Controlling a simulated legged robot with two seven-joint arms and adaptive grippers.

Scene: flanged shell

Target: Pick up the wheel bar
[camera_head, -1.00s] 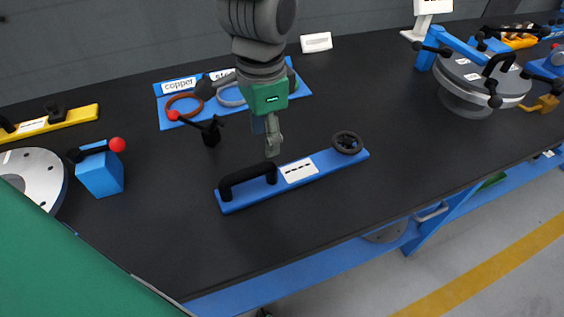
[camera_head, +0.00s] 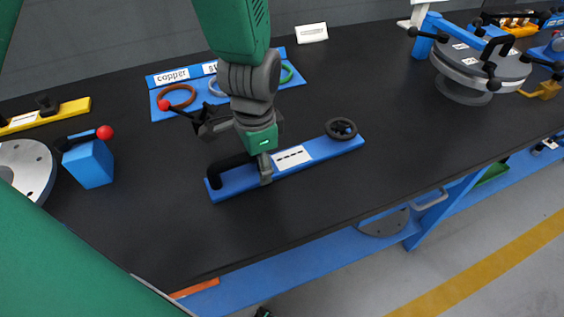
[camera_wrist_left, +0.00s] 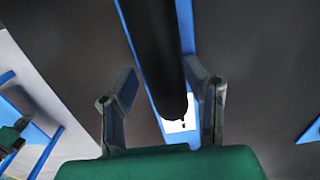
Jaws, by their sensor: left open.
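The wheel bar (camera_head: 322,149) is a blue bar lying flat on the black table. It has a black handle (camera_head: 228,166) at its left end, a white label in the middle and a black handwheel (camera_head: 341,129) at its right end. My left gripper (camera_head: 262,170) is over the handle and hides part of it. In the left wrist view my left gripper (camera_wrist_left: 163,82) is open. The black handle (camera_wrist_left: 158,45) runs between its two fingers, and the blue bar (camera_wrist_left: 134,35) shows under it.
Behind the gripper is a blue board (camera_head: 158,103) with coloured rings and labels. A blue block (camera_head: 89,165) with a red-knobbed lever stands at left. A round grey turntable (camera_head: 470,68) stands at back right. The table is clear right of the bar.

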